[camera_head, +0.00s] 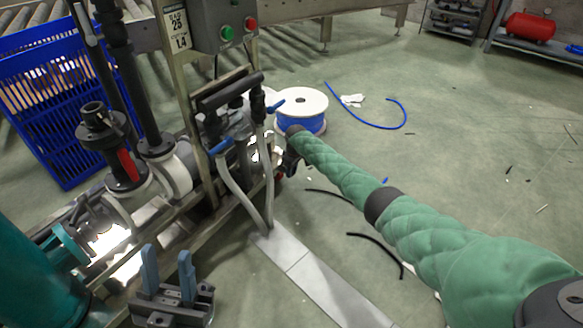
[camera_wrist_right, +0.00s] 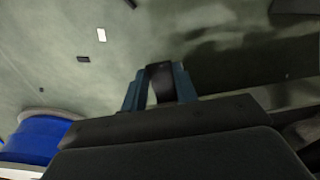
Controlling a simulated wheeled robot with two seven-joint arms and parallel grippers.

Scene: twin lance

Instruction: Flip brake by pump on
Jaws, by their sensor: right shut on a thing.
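My left gripper (camera_head: 168,275) is at the bottom left in the head view. Its two blue-grey fingers stand apart with nothing between them. My green-sleeved right arm reaches in from the right to the pipework. Its gripper is mostly hidden by the arm in the head view. In the right wrist view, the right gripper (camera_wrist_right: 160,88) has its blue fingers on both sides of a black piece (camera_wrist_right: 161,80), and is shut on it. I cannot tell for sure whether this piece is the brake. The pipework by the pump carries blue levers (camera_head: 221,147) and a red lever (camera_head: 128,166).
A grey control box (camera_head: 219,20) with green and red buttons stands above the pipes. A blue crate (camera_head: 55,125) is at the left. A cable reel (camera_head: 300,101) with blue cable stands behind the right gripper. Hoses and scraps lie on the floor, which is mostly open.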

